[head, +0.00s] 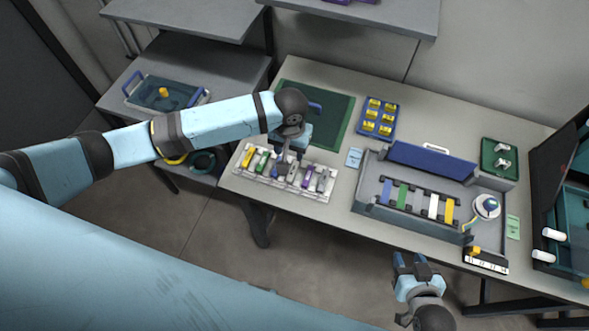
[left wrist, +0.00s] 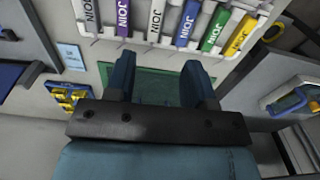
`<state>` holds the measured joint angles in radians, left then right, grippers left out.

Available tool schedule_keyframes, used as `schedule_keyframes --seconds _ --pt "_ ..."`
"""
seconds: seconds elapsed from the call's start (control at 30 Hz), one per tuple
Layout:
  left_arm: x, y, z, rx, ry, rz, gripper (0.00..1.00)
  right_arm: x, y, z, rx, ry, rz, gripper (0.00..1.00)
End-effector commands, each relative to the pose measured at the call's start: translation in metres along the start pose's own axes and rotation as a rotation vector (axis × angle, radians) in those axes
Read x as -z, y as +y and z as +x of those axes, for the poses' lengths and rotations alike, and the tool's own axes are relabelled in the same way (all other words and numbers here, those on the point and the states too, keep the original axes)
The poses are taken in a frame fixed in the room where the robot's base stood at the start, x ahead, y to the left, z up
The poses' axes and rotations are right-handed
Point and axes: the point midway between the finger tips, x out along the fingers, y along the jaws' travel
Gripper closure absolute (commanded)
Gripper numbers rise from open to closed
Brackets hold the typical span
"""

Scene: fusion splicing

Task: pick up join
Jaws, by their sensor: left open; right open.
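Several coloured strips marked JOIN stand in a row in a white rack (head: 320,194) on the table. In the head view I see a yellow join (head: 248,157), a green join (head: 262,161) and a purple join (head: 307,176). My left gripper (head: 288,157) is open above the middle of the rack and hides part of it. In the left wrist view its two fingers (left wrist: 160,68) are apart and empty. A white join (left wrist: 156,20) lies beyond the gap between them, beside a blue join (left wrist: 187,22). My right gripper (head: 414,262) is open at the table's front edge.
Right of the rack is a grey fixture (head: 378,212) with coloured strips and a raised blue lid. A dark green mat (head: 335,113) lies behind the rack. A tray with yellow pieces (head: 390,105) and a green box (head: 514,149) stand further back.

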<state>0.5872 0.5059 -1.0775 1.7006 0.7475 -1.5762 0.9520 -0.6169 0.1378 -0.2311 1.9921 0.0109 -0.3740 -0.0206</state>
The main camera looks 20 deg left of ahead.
Motion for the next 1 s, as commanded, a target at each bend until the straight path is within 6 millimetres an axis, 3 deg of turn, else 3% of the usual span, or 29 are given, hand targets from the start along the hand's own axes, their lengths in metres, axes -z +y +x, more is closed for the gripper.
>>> schedule_keyframes --seconds 0.2,0.47,0.7,1.0 --pt "0.0 0.001 0.038 -0.001 0.001 0.002 0.51 0.001 0.002 -0.001 -0.003 0.001 -0.001 0.57" --pt "0.0 0.003 0.057 0.0 0.001 0.002 0.51 0.003 0.002 -0.002 -0.004 0.0 -0.002 0.57" --pt "0.0 0.006 0.092 0.0 0.001 0.002 0.51 0.007 0.002 -0.004 -0.005 0.002 -0.001 0.57" --pt "0.0 0.006 0.1 -0.002 0.003 0.002 0.51 0.006 0.002 -0.004 -0.006 0.001 0.0 0.57"
